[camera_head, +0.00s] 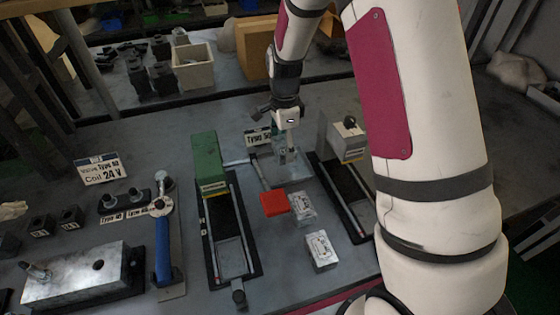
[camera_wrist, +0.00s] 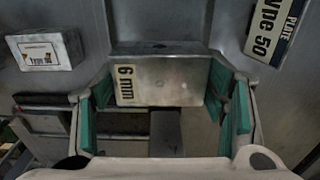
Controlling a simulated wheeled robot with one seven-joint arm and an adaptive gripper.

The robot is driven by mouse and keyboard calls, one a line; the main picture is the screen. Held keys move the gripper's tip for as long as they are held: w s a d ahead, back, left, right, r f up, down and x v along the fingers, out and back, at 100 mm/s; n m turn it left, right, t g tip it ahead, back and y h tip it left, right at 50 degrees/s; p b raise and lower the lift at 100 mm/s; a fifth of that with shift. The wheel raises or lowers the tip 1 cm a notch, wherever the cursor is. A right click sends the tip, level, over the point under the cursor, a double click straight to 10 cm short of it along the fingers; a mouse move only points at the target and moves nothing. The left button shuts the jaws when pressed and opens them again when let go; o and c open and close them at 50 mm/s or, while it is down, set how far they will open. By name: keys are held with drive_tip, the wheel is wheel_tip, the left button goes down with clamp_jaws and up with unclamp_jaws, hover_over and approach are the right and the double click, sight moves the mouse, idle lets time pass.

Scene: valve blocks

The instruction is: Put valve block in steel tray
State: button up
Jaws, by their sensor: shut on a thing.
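My gripper (camera_head: 287,153) points down at the middle of the bench. In the wrist view its green-padded fingers (camera_wrist: 165,100) are shut on a grey metal block (camera_wrist: 170,80) with a "6 mm" label. In the head view this block is mostly hidden by the gripper. Two small silver blocks with pale labelled tops, one (camera_head: 302,208) and another (camera_head: 321,250), lie on the bench in front of the gripper. One labelled block (camera_wrist: 45,50) shows at the left of the wrist view. I cannot clearly pick out a steel tray.
A green-ended black fixture (camera_head: 208,160) stands left of the gripper, a grey-ended one (camera_head: 345,135) right of it. A red-ended tool (camera_head: 274,203) lies in front. A blue-handled tool (camera_head: 163,250) and a large metal block (camera_head: 80,275) lie left. A pale bin (camera_head: 192,68) stands behind.

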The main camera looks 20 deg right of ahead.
sight(284, 169)
drive_tip(key=shift+f, duration=2.95)
drive_tip(key=shift+f, duration=0.15)
drive_tip(key=o, duration=1.7)
drive_tip(key=shift+c, duration=0.2)
